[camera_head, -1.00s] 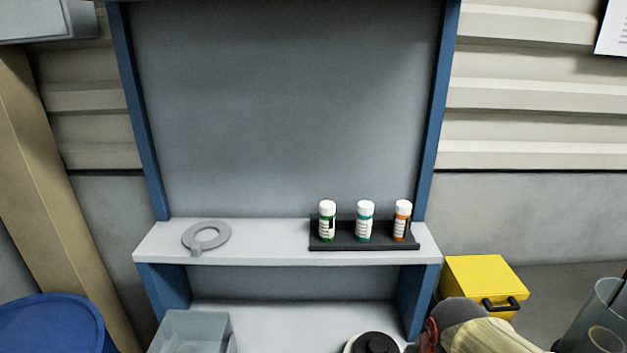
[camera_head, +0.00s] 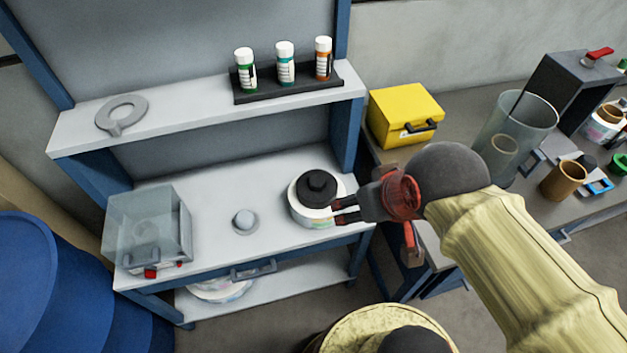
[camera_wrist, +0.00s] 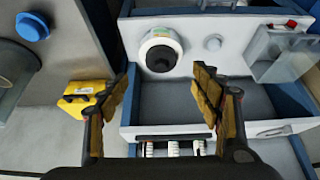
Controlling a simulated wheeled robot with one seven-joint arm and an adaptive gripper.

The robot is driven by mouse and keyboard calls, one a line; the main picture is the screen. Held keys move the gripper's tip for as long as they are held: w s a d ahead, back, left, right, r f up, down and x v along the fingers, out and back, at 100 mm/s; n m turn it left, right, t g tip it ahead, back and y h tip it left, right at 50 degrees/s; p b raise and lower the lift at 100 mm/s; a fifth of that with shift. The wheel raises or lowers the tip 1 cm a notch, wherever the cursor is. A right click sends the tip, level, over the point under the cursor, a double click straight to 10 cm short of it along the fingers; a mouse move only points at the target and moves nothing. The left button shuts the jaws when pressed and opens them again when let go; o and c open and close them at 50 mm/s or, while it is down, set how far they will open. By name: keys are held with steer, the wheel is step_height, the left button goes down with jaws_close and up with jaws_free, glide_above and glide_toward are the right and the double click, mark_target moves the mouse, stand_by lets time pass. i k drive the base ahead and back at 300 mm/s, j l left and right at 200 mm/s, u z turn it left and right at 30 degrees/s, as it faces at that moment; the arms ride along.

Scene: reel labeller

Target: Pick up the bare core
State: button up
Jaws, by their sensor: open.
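A brown, open-ended core (camera_head: 563,180) stands on the right-hand bench in the head view. A second tan core (camera_head: 503,150) shows through the clear bin (camera_head: 520,115) beside it. Another brown core (camera_head: 608,113) shows at the right edge, together with a label reel. I cannot tell which of these the task means. My gripper (camera_head: 345,210) is open and empty, beside a white reel with a black hub (camera_head: 317,200) on the left bench, well left of the cores. In the wrist view my gripper (camera_wrist: 165,75) shows its fingers spread; no brown core is clearly visible there.
A yellow box (camera_head: 403,113) stands between reel and clear bin. A shelf (camera_head: 190,105) holds a grey ring and a rack of bottles. A clear box (camera_head: 150,230) is on the left bench. A dark machine with a red lever (camera_head: 572,85) stands behind the cores.

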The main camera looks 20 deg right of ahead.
mark_target(562, 181)
steer(key=z, duration=2.2)
steer(key=u, duration=3)
steer(key=z, duration=3)
